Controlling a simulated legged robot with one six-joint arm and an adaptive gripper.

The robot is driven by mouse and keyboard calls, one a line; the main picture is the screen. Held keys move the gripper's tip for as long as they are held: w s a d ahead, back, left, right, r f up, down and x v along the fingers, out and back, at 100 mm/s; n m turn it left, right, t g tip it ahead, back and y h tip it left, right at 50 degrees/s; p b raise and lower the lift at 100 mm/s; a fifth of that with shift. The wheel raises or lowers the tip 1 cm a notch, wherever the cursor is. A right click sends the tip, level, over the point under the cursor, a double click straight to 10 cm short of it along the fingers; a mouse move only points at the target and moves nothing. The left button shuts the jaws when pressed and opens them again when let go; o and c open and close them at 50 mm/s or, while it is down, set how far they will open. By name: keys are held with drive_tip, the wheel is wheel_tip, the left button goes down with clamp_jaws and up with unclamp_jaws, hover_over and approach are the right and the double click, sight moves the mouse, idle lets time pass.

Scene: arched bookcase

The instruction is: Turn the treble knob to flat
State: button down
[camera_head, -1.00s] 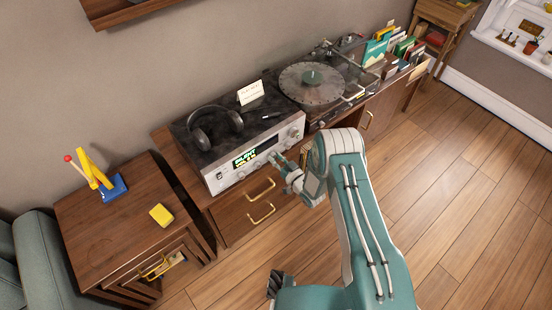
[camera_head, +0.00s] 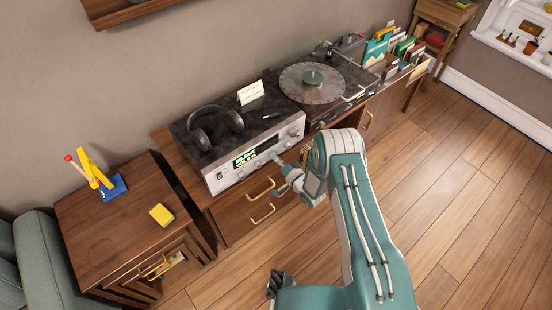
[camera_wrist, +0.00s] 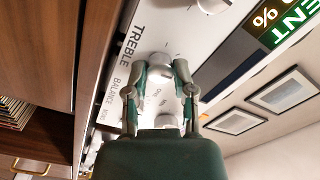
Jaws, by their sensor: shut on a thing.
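The silver stereo receiver (camera_head: 213,183) stands on the wooden cabinet, its front panel towards me. In the wrist view the white treble knob (camera_wrist: 160,62) sits on the pale panel beside the printed word TREBLE. My gripper (camera_wrist: 160,72) has one finger on each side of this knob and is shut on it. In the head view my gripper (camera_head: 278,160) is at the right part of the receiver's front and hides the knob. The knob's pointer is not clear, so I cannot tell its setting.
Other pale knobs (camera_wrist: 213,4) are close by on the panel, near the lit display (camera_wrist: 283,18). Headphones (camera_head: 217,127) and a white card (camera_head: 250,93) are on the receiver. A turntable (camera_head: 312,84) stands to the right. The wooden floor (camera_head: 450,200) is clear.

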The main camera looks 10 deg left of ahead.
drive_tip(key=shift+w+d+m, duration=0.15)
drive_tip(key=shift+m, duration=0.35)
drive_tip(key=shift+c, duration=2.2)
unclamp_jaws()
drive_tip(key=shift+f, duration=0.1)
drive_tip(key=v, duration=1.2)
